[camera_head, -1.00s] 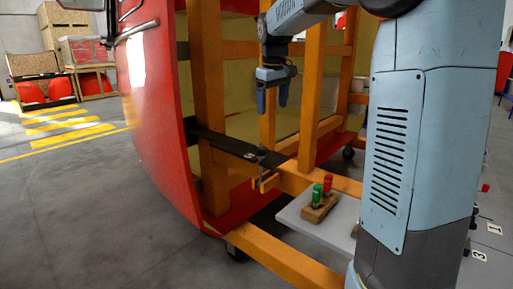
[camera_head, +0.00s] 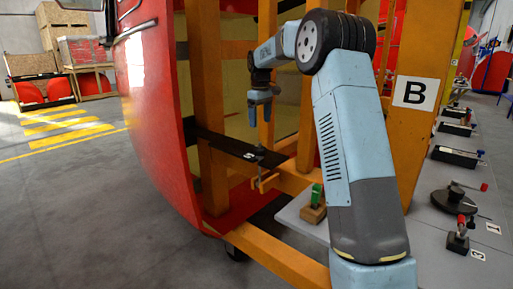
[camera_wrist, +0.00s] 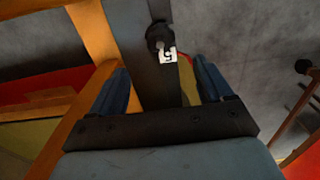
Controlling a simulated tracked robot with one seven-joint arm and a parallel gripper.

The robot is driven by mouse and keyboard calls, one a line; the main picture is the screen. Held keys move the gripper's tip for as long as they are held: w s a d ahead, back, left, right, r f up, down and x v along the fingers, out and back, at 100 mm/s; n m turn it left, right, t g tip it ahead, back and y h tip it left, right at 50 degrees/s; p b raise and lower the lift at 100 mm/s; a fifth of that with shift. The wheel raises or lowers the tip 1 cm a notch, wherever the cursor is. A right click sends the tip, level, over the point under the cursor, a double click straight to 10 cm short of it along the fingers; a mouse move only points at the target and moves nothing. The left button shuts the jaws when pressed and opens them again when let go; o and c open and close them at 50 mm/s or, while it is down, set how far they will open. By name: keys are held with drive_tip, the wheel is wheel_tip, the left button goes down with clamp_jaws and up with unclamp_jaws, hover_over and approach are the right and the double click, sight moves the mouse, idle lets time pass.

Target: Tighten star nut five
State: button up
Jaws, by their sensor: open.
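Star nut five is a black knob (camera_wrist: 160,38) with a white label "5" (camera_wrist: 168,55) beside it, on a dark bar in the wrist view. In the head view the dark bar (camera_head: 222,144) runs from the red nosecone (camera_head: 150,100) towards the orange frame, with a small white label near its right end. My gripper (camera_head: 259,112) points down above that end, apart from it. In the wrist view my gripper (camera_wrist: 162,85) is open and empty, its blue fingers on either side of the bar.
Orange frame posts (camera_head: 208,60) stand around my arm. A small orange clamp-like piece (camera_head: 265,183) hangs beneath the bar's end. A green-handled tool (camera_head: 316,195) stands in a wooden block on a grey surface. A bench with black trays (camera_head: 455,156) is at the right.

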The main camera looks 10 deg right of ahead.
sight(260, 147)
wheel_tip(260, 147, down, 12)
drive_tip(key=shift+r, duration=0.1)
idle(0.4)
drive_tip(key=shift+c, duration=0.2)
